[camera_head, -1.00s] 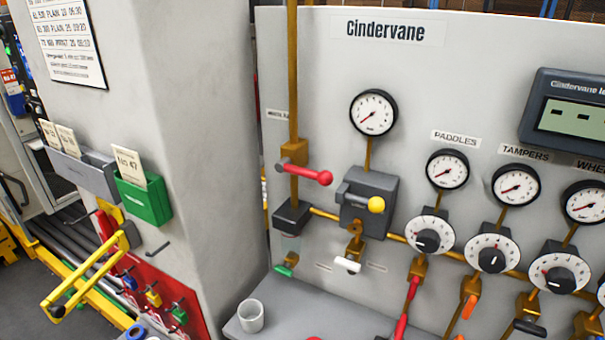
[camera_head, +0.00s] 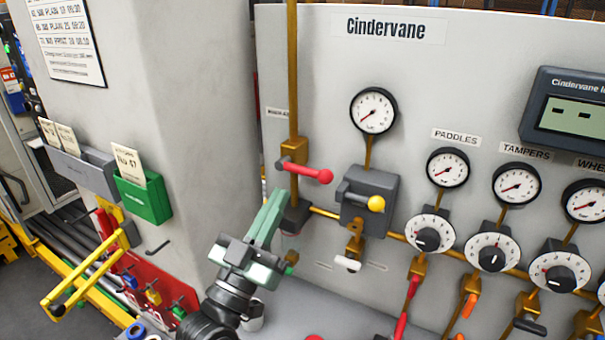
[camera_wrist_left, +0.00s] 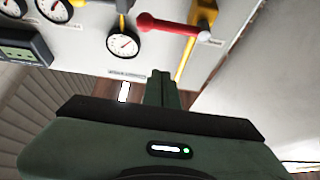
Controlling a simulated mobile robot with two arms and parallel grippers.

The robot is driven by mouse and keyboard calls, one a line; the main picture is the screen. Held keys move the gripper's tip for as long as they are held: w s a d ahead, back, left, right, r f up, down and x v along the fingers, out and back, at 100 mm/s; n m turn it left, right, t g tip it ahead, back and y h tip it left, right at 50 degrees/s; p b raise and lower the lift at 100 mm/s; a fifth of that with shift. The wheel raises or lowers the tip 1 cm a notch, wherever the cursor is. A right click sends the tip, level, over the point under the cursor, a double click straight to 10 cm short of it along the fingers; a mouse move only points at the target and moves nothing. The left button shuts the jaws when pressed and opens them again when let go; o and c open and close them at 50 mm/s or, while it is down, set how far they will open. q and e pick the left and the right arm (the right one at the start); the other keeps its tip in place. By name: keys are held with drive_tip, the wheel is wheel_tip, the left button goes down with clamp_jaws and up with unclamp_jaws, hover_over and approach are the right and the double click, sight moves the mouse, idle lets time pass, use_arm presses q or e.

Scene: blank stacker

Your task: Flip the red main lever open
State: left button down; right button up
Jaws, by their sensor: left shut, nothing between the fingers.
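The red main lever (camera_head: 307,173) sits on a brass valve on the vertical brass pipe (camera_head: 293,80), at the left of the grey panel. Its red handle lies across the pipe and points right, ending in a round knob. It also shows in the left wrist view (camera_wrist_left: 165,24), at the top. My left gripper (camera_head: 278,200) is just below and left of the lever, apart from it, with its fingers closed together and empty. In the left wrist view the closed fingers (camera_wrist_left: 161,88) point toward the panel. My right gripper is not in view.
Gauges (camera_head: 373,111) and dials (camera_head: 429,233) line the panel further right. A concrete pillar (camera_head: 190,110) with a green card holder (camera_head: 143,197) stands left. A grey ledge (camera_head: 320,310) lies below.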

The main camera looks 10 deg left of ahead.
use_arm(q)
wheel_tip(320, 180, up, 5)
drive_tip(key=p, duration=0.5)
hover_over(302, 174)
drive_tip(key=s, duration=0.3)
drive_tip(key=f, duration=0.3)
drive_tip(key=shift+w+d, duration=0.25)
drive_tip(key=shift+w, duration=0.15)
drive_tip(key=shift+f, duration=0.5)
drive_tip(key=shift+f+m+h+b, duration=0.25)
drive_tip(key=shift+m+h+b, duration=0.15)
drive_tip(key=shift+m, duration=0.2)
